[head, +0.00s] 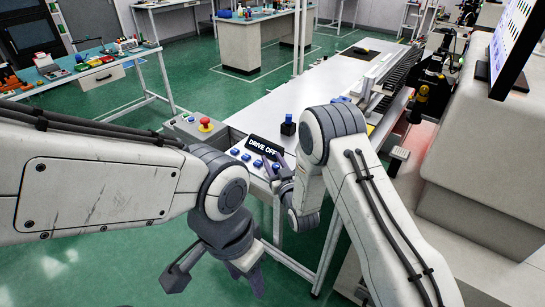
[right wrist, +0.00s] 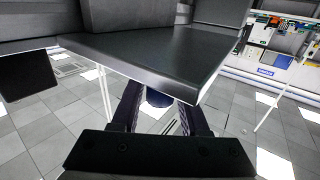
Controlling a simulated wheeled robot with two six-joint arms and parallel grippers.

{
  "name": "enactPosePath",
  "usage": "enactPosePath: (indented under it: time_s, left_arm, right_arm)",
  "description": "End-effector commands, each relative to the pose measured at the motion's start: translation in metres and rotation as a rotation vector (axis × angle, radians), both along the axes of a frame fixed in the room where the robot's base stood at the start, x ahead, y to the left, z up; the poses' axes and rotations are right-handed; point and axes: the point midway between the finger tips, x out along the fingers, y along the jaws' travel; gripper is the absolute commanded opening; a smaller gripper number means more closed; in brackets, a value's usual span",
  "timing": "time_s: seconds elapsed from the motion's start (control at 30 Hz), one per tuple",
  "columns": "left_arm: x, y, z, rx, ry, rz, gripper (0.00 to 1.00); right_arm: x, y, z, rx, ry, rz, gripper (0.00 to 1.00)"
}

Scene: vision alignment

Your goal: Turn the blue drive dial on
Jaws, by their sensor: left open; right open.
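The control panel (head: 236,170) is at the front end of the long white bench, with a black sign (head: 264,147) reading "DRIVE OFF". Several blue knobs (head: 246,157) sit in a row below it. One blue dial (head: 276,166) lies at the right end, beside my right gripper (head: 281,181). In the right wrist view a dark blue round knob (right wrist: 157,98) shows between the open fingers of my right gripper (right wrist: 160,118); I cannot tell whether they touch it. My left gripper (head: 214,280) hangs open and empty over the floor, below the panel.
A red emergency button (head: 206,124) on a grey box stands left of the panel. A black post with a blue top (head: 288,126) stands behind the sign. A monitor (head: 513,45) and white machine housing are at right. The green floor (head: 110,260) at lower left is clear.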

Motion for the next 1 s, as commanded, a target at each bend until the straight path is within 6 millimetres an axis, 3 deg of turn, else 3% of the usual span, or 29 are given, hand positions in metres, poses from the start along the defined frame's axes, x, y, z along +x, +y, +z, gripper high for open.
enactPosePath:
  time_s: [0.37,0.47,0.5,0.77,1.0]
  left_arm:
    - [0.000,0.000,0.002,0.000,0.000,0.000,0.50]
    - [0.000,0.000,0.002,0.000,0.000,0.000,0.50]
    - [0.000,0.000,0.002,0.000,0.000,0.000,0.50]
    - [0.000,0.000,-0.001,0.000,0.000,0.000,0.50]
    - [0.000,0.000,-0.015,0.000,0.000,0.000,0.50]
  right_arm:
    - [0.006,0.002,0.000,0.000,0.001,0.000,0.44]
    - [0.006,0.002,0.000,0.000,0.001,0.000,0.06]
    - [0.006,0.002,0.000,0.000,0.001,0.000,0.00]
    - [0.006,0.002,-0.001,0.000,0.000,-0.015,0.00]
    - [0.006,0.000,-0.003,-0.001,-0.001,-0.110,0.00]
